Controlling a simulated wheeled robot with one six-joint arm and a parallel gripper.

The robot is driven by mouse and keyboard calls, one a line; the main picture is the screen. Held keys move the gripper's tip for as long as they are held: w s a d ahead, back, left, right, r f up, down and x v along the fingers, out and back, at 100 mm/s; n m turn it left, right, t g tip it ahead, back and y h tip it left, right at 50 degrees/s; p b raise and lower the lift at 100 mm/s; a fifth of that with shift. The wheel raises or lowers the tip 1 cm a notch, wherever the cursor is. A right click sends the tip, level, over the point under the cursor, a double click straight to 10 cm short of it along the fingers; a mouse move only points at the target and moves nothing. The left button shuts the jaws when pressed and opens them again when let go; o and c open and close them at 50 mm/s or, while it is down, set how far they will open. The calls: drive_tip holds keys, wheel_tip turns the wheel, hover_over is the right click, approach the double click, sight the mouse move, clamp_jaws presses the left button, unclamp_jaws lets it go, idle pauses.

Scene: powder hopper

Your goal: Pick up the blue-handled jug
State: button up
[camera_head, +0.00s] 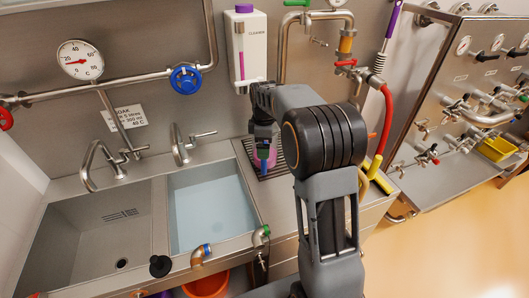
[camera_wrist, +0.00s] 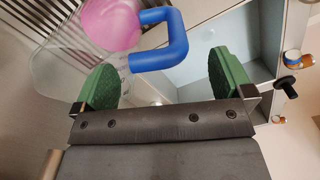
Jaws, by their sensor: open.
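The blue-handled jug is clear with pink contents. In the wrist view the jug (camera_wrist: 108,24) is at the upper left, and its blue handle (camera_wrist: 178,38) reaches out between and beyond the fingertips. My gripper (camera_wrist: 163,72) is open, with a green pad on each side, and appears apart from the handle. In the head view the jug (camera_head: 271,157) stands on the dark drain grid right of the basins, partly hidden by my arm. Its handle (camera_head: 264,166) points toward the front. My gripper is mostly hidden there.
A water-filled basin (camera_head: 212,208) and an empty basin (camera_head: 75,235) lie to the left. A white dispenser (camera_head: 247,55) hangs on the wall behind the jug. Pipes and a red hose (camera_head: 386,118) are close on the right. The drain grid (camera_head: 246,147) borders the basin.

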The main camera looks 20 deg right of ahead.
drive_tip(key=shift+f, duration=1.5)
drive_tip(key=shift+c, duration=0.5)
drive_tip(key=c, duration=1.2)
drive_tip(key=shift+c, duration=0.5)
drive_tip(key=shift+r, duration=0.15)
